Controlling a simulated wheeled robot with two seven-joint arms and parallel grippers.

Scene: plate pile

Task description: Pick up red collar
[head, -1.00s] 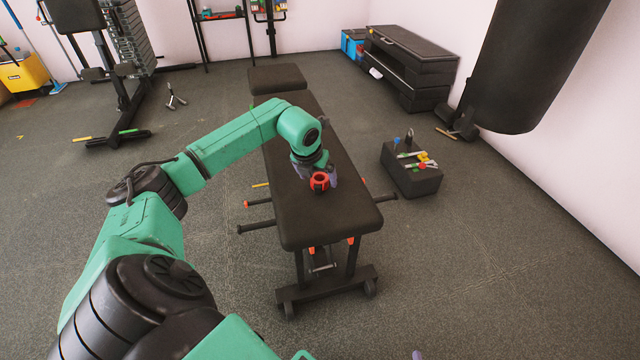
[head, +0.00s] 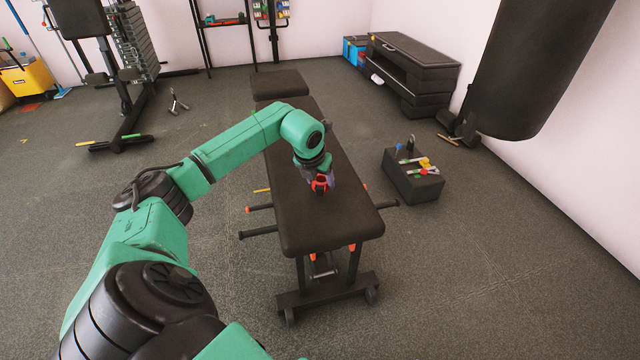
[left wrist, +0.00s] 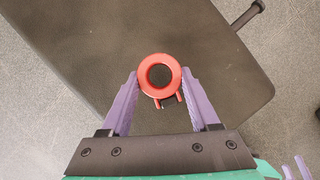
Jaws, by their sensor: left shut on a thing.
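The red collar (head: 320,184) is a small red ring with two short prongs, at the near part of the black bench (head: 318,228). My left gripper (head: 321,181) comes down over the bench and is shut on the collar. In the left wrist view the collar (left wrist: 160,92) sits between the tips of the two purple fingers, its round hole facing the camera. I cannot tell whether the collar still touches the bench pad. Purple tips that look like my right gripper (left wrist: 296,169) show at the lower right corner of the left wrist view; their opening is unclear.
A black box (head: 414,184) with small tools on top stands on the floor right of the bench. Bars with orange ends stick out from the bench's sides. A black punching bag (head: 535,65) hangs at the upper right. The floor in front is clear.

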